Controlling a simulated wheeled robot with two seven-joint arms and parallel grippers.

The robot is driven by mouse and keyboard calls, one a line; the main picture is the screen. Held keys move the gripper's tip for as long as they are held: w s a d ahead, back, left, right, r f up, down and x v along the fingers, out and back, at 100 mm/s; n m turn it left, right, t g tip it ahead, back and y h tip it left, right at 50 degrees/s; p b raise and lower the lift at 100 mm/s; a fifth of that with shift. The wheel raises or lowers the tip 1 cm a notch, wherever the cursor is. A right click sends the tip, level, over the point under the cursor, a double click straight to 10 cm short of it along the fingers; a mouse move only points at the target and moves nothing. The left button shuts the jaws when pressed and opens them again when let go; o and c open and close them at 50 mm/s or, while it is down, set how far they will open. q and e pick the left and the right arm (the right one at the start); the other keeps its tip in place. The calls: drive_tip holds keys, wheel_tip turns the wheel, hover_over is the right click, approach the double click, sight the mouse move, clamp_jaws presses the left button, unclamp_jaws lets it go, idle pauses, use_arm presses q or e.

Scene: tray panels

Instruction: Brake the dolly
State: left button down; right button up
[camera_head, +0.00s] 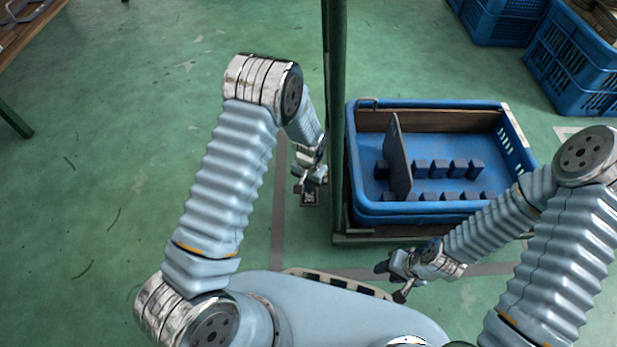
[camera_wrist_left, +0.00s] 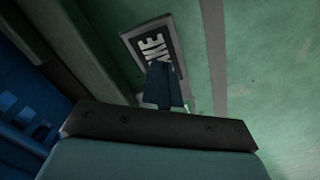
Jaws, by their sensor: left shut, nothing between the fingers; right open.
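The dolly (camera_head: 372,239) carries a blue tray (camera_head: 430,211) and has a tall green post (camera_head: 337,120) at its left side. A black and white plate (camera_wrist_left: 150,45) with letters ending in "KE" shows in the left wrist view. My left gripper (camera_head: 309,190) is left of the post, low beside the dolly. Its shut, empty fingers (camera_wrist_left: 164,88) cover part of the plate; whether they touch it I cannot tell. My right gripper (camera_head: 393,277) is open and empty in front of the dolly.
In the tray stand a grey upright panel (camera_head: 398,160) and several dark blocks (camera_head: 458,168). Blue crates (camera_head: 570,60) stand at the back right. A table (camera_head: 20,30) is at the far left. The green floor (camera_head: 130,130) at left is clear.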

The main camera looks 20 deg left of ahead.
use_arm(q)
drive_tip(key=shift+f+b, duration=1.55)
drive_tip(key=shift+f, duration=0.35)
idle(1.1)
drive_tip(key=shift+r, duration=0.15)
drive_tip(key=shift+r+p, duration=2.35)
drive_tip(key=shift+r, duration=1.1)
drive_tip(key=shift+s, duration=0.1)
drive_tip(key=s+d+r+n+h+p, duration=0.1)
drive_tip(key=s+r+p, duration=0.3)
drive_tip(key=s, duration=0.6)
drive_tip(key=s+d+r+n+h+p, duration=0.2)
drive_tip(key=s+p, duration=0.4)
drive_tip(key=s, duration=0.4)
drive_tip(key=shift+s+r+n+t+h, duration=0.2)
drive_tip(key=shift+r+n+t+h, duration=0.3)
drive_tip(key=shift+r+n, duration=0.4)
